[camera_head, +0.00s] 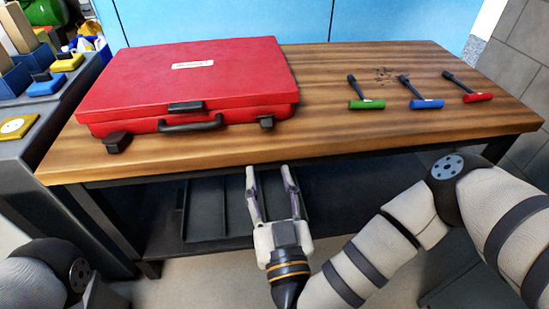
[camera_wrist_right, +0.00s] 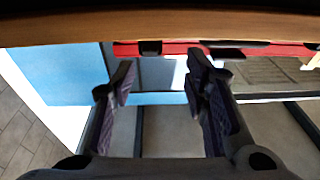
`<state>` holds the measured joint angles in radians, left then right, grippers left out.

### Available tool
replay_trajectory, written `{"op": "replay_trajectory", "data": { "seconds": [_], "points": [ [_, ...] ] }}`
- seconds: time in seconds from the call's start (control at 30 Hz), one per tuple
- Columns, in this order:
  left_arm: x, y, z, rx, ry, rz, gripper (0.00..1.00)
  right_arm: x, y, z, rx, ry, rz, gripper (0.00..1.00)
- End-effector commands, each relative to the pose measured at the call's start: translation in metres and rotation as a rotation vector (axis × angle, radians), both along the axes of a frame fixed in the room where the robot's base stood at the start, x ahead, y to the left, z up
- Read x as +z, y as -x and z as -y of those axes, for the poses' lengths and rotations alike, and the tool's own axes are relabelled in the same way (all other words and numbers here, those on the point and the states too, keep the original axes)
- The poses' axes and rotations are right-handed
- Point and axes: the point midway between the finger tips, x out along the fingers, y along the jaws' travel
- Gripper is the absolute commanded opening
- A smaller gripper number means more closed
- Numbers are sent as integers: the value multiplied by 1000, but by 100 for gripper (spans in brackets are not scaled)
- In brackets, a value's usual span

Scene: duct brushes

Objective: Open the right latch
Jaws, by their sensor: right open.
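A closed red case (camera_head: 190,80) lies on the wooden table, its front facing me. The right latch (camera_head: 266,122) is a small black piece at the right of its front edge. A similar black left latch (camera_head: 118,142) is at the left, with a black handle (camera_head: 190,124) between them. My right gripper (camera_head: 270,172) is open and empty, in front of the table edge and below the right latch, not touching it. In the right wrist view, the open fingers (camera_wrist_right: 165,75) point toward a strip of the red case (camera_wrist_right: 180,49) with dark fittings. My left gripper is out of view.
The wooden table (camera_head: 400,135) has a front edge between my right gripper and the case. Green (camera_head: 366,104), blue (camera_head: 427,104) and red (camera_head: 477,97) handled tools lie at the right. A dark shelf (camera_head: 340,195) is below. A cluttered grey bench (camera_head: 45,120) stands at left.

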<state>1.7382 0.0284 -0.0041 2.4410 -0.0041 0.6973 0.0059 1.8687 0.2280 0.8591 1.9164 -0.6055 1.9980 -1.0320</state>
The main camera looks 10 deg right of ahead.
Motion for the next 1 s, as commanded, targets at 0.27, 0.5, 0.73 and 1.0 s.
{"op": "replay_trajectory", "data": {
  "seconds": [0.27,0.5,0.73,1.0],
  "points": [
    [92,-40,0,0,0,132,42,51,-6,2,-6,18,-154,42],
    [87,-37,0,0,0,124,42,42,-36,13,-41,9,-168,42],
    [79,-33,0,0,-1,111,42,40,-94,12,-41,8,-170,42],
    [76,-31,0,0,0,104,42,41,-127,12,-38,9,-171,42]
  ]
}}
